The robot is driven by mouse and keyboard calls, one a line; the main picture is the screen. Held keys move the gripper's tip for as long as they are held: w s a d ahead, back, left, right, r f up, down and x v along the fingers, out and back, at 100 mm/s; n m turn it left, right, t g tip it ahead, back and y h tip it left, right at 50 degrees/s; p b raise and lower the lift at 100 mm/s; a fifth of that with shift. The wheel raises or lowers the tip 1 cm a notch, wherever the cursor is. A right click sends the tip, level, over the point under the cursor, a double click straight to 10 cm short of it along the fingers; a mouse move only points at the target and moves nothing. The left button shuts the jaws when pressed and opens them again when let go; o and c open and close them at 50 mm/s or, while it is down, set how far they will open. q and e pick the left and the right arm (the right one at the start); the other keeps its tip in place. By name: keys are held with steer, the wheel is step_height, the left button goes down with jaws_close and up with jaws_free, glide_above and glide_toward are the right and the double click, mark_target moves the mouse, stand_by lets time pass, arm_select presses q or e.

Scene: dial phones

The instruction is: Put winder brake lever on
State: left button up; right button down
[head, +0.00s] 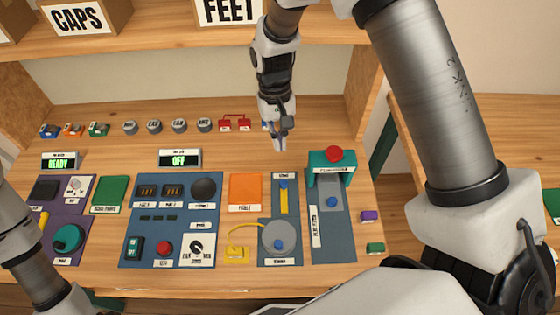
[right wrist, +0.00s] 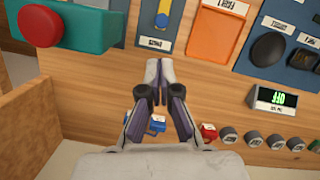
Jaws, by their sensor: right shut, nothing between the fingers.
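The winder panel (head: 264,210) is a blue-grey strip, with a label at its top and bottom. A yellow upright strip (head: 283,202) with a small blue knob (head: 283,186) near its far end looks like the brake lever. Below it sits a round grey disc (head: 272,232) with a blue centre. In the right wrist view the yellow strip (right wrist: 165,7) and blue knob (right wrist: 162,20) show at the top. My right gripper (head: 280,145) is shut and empty, beyond the panel's far edge; its closed fingertips (right wrist: 159,65) point toward the lever's label. My left gripper is out of view.
A teal block with a red button (head: 334,154) stands right of the winder panel. An orange plate (head: 245,190) lies left of it. Small blocks and grey knobs (head: 179,126) line the back, under a shelf.

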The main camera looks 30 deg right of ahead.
steer(key=p, duration=0.2)
glide_toward(284, 195)
steer(key=w+f, duration=0.1)
steer(key=w+d+f, duration=0.1)
steer(key=f, duration=0.1)
steer(key=w+f, duration=0.1)
steer(key=f, duration=0.1)
steer(key=shift+d+f, duration=0.15)
steer(key=shift+f, duration=0.45)
steer(key=shift+s, duration=0.1)
